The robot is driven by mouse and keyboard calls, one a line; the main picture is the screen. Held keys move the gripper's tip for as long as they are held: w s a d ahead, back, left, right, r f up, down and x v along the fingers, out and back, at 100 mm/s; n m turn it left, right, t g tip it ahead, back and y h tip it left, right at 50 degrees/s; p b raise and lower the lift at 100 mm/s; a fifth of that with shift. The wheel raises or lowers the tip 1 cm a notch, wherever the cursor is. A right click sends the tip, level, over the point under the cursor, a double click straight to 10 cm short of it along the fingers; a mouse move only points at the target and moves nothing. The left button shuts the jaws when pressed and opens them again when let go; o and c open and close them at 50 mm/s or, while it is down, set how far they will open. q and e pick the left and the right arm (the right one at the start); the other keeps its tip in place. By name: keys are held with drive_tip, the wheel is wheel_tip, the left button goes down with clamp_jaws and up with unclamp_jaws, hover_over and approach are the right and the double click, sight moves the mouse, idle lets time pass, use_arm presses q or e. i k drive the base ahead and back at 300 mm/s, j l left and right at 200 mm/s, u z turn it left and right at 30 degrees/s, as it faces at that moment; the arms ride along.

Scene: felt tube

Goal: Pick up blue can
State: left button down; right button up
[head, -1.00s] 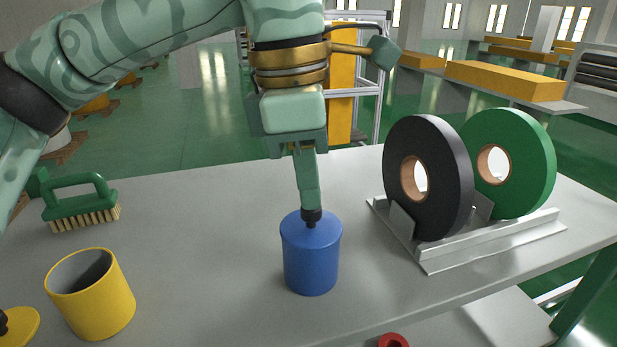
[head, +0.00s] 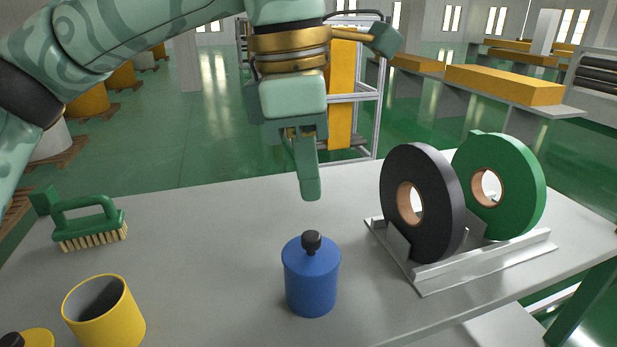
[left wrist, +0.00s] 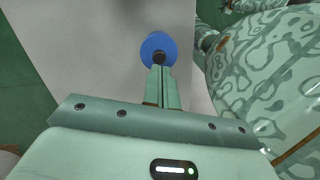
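The blue can (head: 311,283) stands upright on the grey table, with a black knob (head: 311,241) on its lid. My left gripper (head: 311,196) is directly above the can as seen in the head view, with a gap between the fingertips and the knob. Its fingers look pressed together with nothing between them. In the left wrist view the can (left wrist: 150,44) shows from above just past the fingertips (left wrist: 160,70), which partly cover it. My right gripper is not in view.
A yellow can (head: 108,318), open at the top, and a green brush (head: 88,222) are at the left of the table. A black roll (head: 428,215) and a green roll (head: 515,190) stand in a metal holder (head: 480,268) at the right. The table is clear around the blue can.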

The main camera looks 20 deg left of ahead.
sight(306, 298)
drive_tip(key=k+l, duration=0.2)
drive_tip(key=k, duration=0.3)
drive_tip(key=k+l, duration=0.25)
drive_tip(key=k, duration=0.2)
drive_tip(key=k+l, duration=0.2)
drive_tip(key=k, duration=0.3)
